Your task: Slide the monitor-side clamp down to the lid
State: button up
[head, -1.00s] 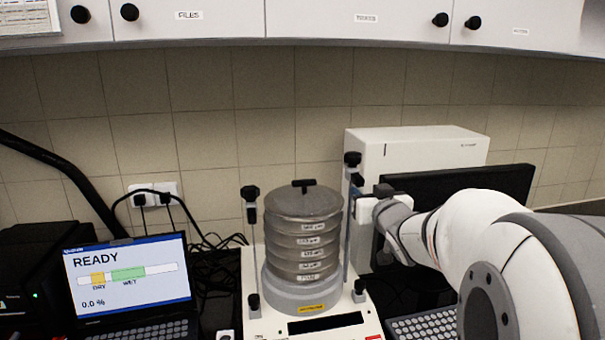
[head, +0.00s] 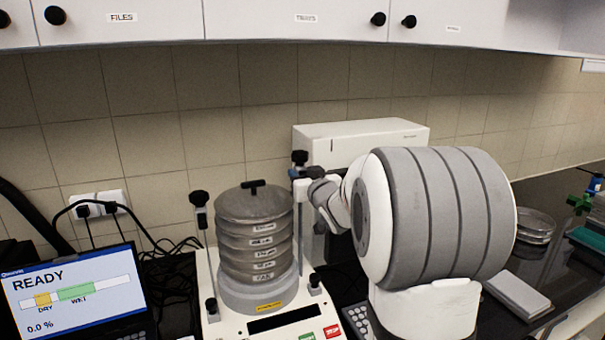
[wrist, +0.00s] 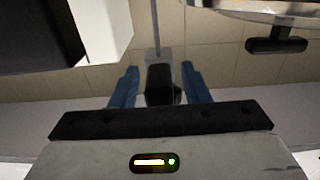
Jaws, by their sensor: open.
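The monitor-side clamp (head: 299,157) is a black piece high on the right-hand rod of the sieve shaker, above the level of the lid. The lid (head: 252,203) is a grey disc with a black handle on top of the sieve stack. My gripper (head: 298,173) is at the clamp, its tips small and partly hidden in the head view. In the wrist view the black clamp (wrist: 160,84) sits between the two blue fingers of my open gripper (wrist: 158,78); contact cannot be told. The lid's edge and handle (wrist: 277,45) show at the upper right there.
The other rod carries its own black clamp (head: 200,199) left of the stack. A white box (head: 360,140) stands behind the right rod. A laptop (head: 72,298) reads READY at left. Overhead cabinets (head: 300,20) span the top.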

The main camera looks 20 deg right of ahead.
jog(key=shift+c, duration=0.4)
grip_shut()
jog(key=shift+f, duration=0.1)
notch_tip(320, 180, down, 4)
jog(key=b, duration=0.4)
jog(key=shift+r, duration=0.25)
jog(key=shift+o, duration=0.4)
grip_release()
jog(key=shift+s, duration=0.1)
